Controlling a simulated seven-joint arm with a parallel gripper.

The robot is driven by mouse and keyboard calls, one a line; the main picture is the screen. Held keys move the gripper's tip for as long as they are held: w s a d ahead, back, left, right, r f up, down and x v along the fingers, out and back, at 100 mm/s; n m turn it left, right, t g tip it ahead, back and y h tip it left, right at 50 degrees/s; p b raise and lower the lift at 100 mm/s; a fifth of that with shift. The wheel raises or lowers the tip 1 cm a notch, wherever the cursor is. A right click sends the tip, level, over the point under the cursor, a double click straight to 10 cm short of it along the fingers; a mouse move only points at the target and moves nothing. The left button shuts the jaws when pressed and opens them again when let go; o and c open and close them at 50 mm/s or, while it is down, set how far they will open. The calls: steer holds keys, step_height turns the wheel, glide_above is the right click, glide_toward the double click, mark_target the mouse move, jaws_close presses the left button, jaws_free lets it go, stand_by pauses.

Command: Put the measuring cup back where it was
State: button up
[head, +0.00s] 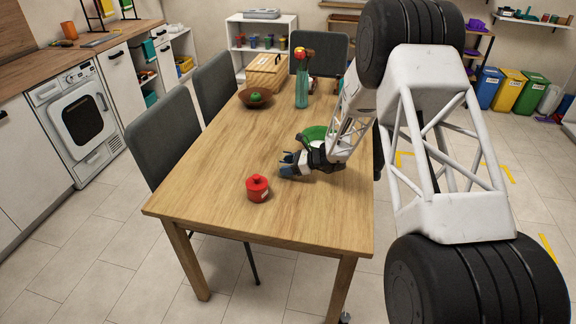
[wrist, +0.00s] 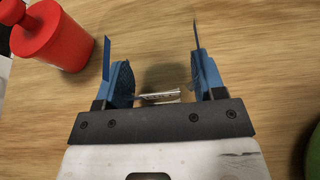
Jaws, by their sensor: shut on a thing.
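My gripper (head: 287,164) is low over the wooden table, just behind and to the right of the red lidded pot.
The red pot (head: 257,188) stands close by; it also shows in the wrist view (wrist: 50,38). A green round item (head: 315,132) is behind my gripper. A brown bowl (head: 255,97), green vase (head: 302,93) and wooden box (head: 267,70) stand farther back. The table's left middle is clear.

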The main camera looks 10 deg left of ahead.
steer(key=o, duration=1)
steer(key=shift+d+r, duration=0.1)
steer(key=shift+r, duration=0.05)
steer(key=v, duration=1.1)
steer(key=shift+d+r, duration=0.1)
steer(key=shift+d, duration=0.3)
steer(key=shift+r, duration=0.1)
